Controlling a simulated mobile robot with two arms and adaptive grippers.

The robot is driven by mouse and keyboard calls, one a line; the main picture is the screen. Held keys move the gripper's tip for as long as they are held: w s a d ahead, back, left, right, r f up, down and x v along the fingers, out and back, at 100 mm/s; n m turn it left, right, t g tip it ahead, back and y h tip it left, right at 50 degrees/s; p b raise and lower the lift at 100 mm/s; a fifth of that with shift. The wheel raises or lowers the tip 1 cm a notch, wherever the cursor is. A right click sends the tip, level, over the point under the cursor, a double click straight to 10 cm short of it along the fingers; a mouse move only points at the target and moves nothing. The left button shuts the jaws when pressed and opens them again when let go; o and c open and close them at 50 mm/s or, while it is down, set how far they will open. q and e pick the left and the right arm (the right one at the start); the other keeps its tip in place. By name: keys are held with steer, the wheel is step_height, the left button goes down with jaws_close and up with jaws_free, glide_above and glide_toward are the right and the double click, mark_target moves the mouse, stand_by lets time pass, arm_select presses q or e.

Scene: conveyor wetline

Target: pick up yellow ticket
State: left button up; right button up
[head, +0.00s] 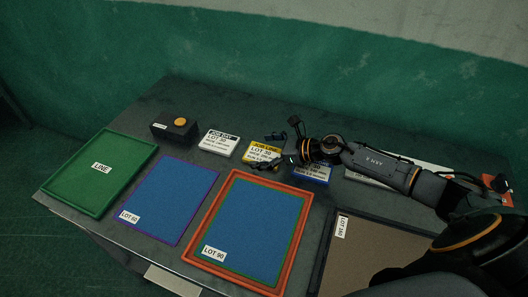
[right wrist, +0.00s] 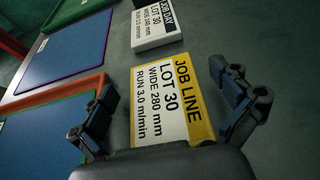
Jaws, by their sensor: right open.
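The yellow ticket (head: 262,152) lies on the table behind the orange-rimmed tray. It has a yellow band reading JOB LINE and a white face reading LOT 30. In the right wrist view the ticket (right wrist: 180,95) lies between the two fingers. My right gripper (head: 273,152) is open above the ticket, one finger on each side, holding nothing. In the right wrist view the gripper (right wrist: 170,112) has its fingers spread wider than the ticket. Whether the fingers touch it cannot be told. My left gripper is not in view.
A white JOB DAY ticket (head: 219,143) lies left of the yellow one, and a blue-edged ticket (head: 316,172) is close on its right, partly behind my arm. A black box with an orange button (head: 175,130) stands further left. Trays include a green one (head: 122,194) and an orange-rimmed one (head: 306,226).

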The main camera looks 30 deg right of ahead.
steer(key=shift+w+a+f, duration=0.25)
steer(key=shift+w+a, duration=0.1)
steer(key=shift+w, duration=0.05)
steer(key=shift+s, duration=0.1)
steer(key=c, duration=1.2)
